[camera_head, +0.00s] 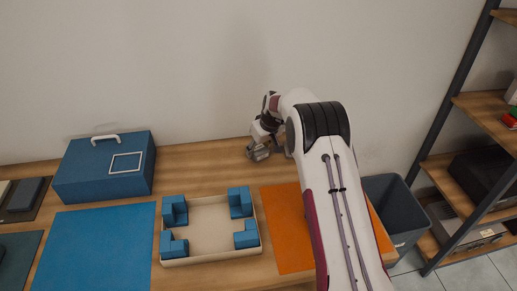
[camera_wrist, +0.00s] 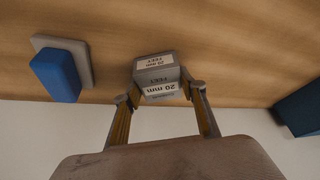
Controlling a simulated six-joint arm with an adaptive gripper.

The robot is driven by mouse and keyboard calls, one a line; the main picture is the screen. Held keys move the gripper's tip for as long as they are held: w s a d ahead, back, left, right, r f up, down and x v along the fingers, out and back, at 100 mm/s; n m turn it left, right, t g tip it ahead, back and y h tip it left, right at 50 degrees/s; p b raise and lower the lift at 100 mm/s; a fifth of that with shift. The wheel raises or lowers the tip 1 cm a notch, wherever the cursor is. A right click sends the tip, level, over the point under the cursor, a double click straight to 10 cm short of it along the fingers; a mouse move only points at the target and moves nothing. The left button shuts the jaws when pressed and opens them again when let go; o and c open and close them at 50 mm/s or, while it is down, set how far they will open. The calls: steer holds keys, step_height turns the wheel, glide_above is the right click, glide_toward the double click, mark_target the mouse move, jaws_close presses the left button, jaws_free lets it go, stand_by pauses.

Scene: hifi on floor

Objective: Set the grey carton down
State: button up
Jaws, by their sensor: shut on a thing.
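The grey carton (camera_wrist: 157,68) carries white labels reading "20 mm FEET". It is between the two fingers of my gripper (camera_wrist: 161,88) in the wrist view, and the gripper is shut on it. In the head view my gripper (camera_head: 261,148) is low over the back of the wooden table (camera_head: 205,158), close to the wall. The carton is hard to tell from the fingers there. Wood fills the wrist view behind the carton. I cannot tell whether its underside touches the table.
A blue block on a grey base (camera_wrist: 62,72) stands to one side in the wrist view. A blue case (camera_head: 104,168), a blue mat (camera_head: 98,245), a tray with blue corner blocks (camera_head: 208,257) and an orange mat (camera_head: 284,225) lie on the table. A bin (camera_head: 398,212) stands right.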

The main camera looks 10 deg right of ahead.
steer(key=shift+f, duration=0.15)
steer(key=o, duration=1.1)
steer(key=shift+o, duration=0.2)
steer(key=v, duration=1.2)
